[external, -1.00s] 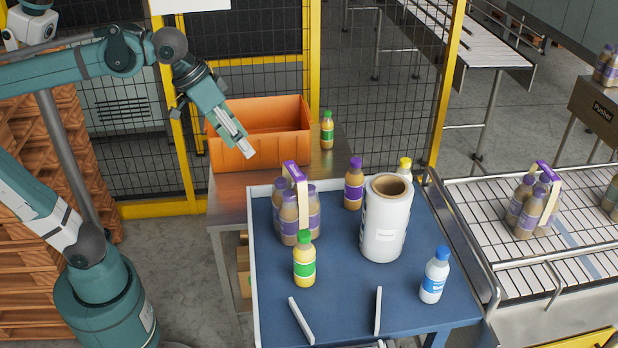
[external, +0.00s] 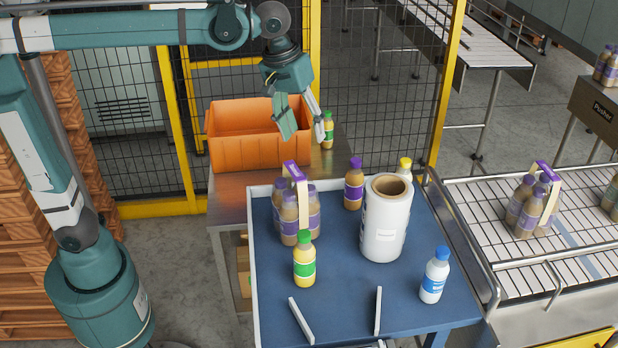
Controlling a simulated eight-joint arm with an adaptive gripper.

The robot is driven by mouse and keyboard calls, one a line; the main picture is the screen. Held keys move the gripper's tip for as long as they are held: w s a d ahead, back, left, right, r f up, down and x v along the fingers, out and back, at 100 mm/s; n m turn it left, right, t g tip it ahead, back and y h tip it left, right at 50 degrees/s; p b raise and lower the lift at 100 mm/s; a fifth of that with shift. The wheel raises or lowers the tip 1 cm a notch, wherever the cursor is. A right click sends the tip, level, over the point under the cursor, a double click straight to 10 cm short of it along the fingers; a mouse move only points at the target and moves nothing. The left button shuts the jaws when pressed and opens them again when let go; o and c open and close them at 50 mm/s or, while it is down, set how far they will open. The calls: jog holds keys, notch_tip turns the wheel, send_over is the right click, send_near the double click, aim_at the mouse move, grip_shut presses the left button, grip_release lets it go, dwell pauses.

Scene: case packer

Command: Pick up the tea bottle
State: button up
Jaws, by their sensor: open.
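Several bottles are in view, and I cannot read which one is the tea. A single brown bottle with purple cap and label (external: 353,184) stands upright near the back of the blue tabletop. A bottle with green cap and green label (external: 328,131) stands beside the orange crate (external: 257,155), partly behind my gripper in the picture. A yellow bottle with green cap (external: 304,260) and a white bottle with blue cap (external: 434,276) stand nearer the front. A yellow-capped bottle (external: 404,166) is mostly hidden. My gripper (external: 303,124) is open, empty, pointing down near the crate's right end.
A pack of purple-capped bottles with a handle (external: 297,209) stands on the blue table (external: 345,290). A large white roll (external: 385,222) stands right of it, blocking part of the back. Two white guide strips lie at the front. A conveyor (external: 583,235) runs at right.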

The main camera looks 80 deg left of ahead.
jog(key=w+f+n+g+p, duration=0.1)
jog(key=w+f+n+p, duration=0.2)
jog(key=w, duration=0.5)
jog(key=n+g+p, duration=0.2)
jog(key=n+p, duration=0.1)
jog(key=p, duration=0.1)
send_over(356, 159)
notch_tip(356, 159, down, 3)
jog(key=shift+f, duration=0.1)
notch_tip(356, 159, down, 5)
jog(key=shift+s+r, duration=0.1)
jog(key=shift+r, duration=0.1)
jog(key=shift+f, duration=0.3)
jog(key=shift+f, duration=0.1)
jog(key=shift+f, duration=1.2)
jog(key=shift+f, duration=0.1)
jog(key=shift+d+f, duration=0.2)
jog(key=shift+f, duration=2.3)
